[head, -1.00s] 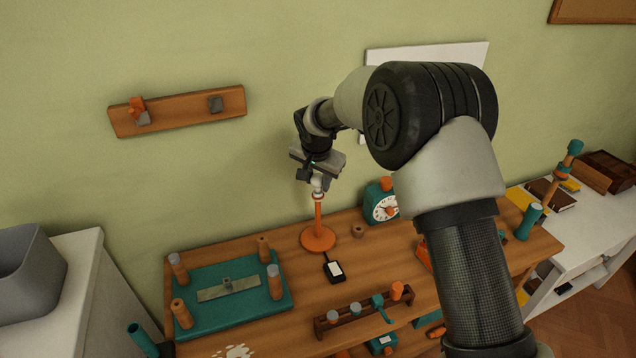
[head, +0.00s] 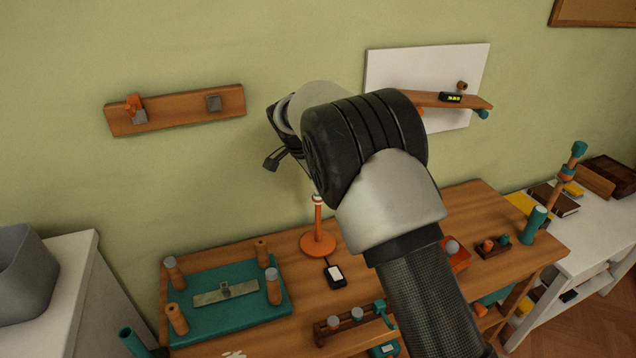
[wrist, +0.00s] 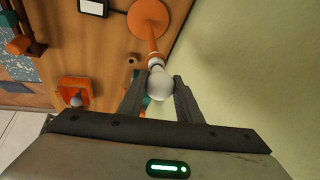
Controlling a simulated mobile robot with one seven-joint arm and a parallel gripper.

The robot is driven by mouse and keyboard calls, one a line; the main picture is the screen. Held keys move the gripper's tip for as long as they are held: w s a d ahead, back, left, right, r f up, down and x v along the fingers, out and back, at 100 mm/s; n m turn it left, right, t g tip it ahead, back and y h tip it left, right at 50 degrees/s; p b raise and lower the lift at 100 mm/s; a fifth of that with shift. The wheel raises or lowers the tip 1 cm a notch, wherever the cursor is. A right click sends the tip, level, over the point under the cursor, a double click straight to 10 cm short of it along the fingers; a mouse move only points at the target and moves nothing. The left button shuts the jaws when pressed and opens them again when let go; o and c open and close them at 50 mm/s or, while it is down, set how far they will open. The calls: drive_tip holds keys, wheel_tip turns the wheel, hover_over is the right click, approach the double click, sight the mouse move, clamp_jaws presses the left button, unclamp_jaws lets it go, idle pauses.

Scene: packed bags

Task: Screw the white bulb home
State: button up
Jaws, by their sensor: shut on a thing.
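The white bulb (wrist: 159,84) sits base-down at the top of the orange lamp stand's stem, in line with it. My gripper (wrist: 160,88) is shut on the bulb, with one finger on each side of the glass. The orange lamp stand (head: 318,243) stands upright on the wooden bench, its round foot flat. Its pale collar (wrist: 155,62) shows just beyond the bulb in the wrist view. How deep the bulb's base sits in the collar cannot be told.
A small black device with a white face (head: 335,274) lies in front of the stand. A teal tray with pegs (head: 215,310) is at the left of the bench. A wooden rack (head: 345,322) stands at the front. A white wall board with a shelf (head: 385,70) hangs behind.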

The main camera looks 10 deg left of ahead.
drive_tip(key=shift+a+r+m+h+p, duration=0.15)
drive_tip(key=shift+m+h+p, duration=0.15)
drive_tip(key=shift+m+p, duration=0.35)
drive_tip(key=shift+m+g+h, duration=0.4)
drive_tip(key=shift+m, duration=0.65)
drive_tip(key=shift+p, duration=0.4)
drive_tip(key=shift+r+m+g+h+p, duration=0.1)
drive_tip(key=shift+m+g+h+p, duration=0.2)
drive_tip(key=shift+m+p, duration=0.7)
drive_tip(key=shift+f+m+p, duration=0.2)
drive_tip(key=shift+m+p, duration=0.3)
drive_tip(key=shift+m, duration=0.2)
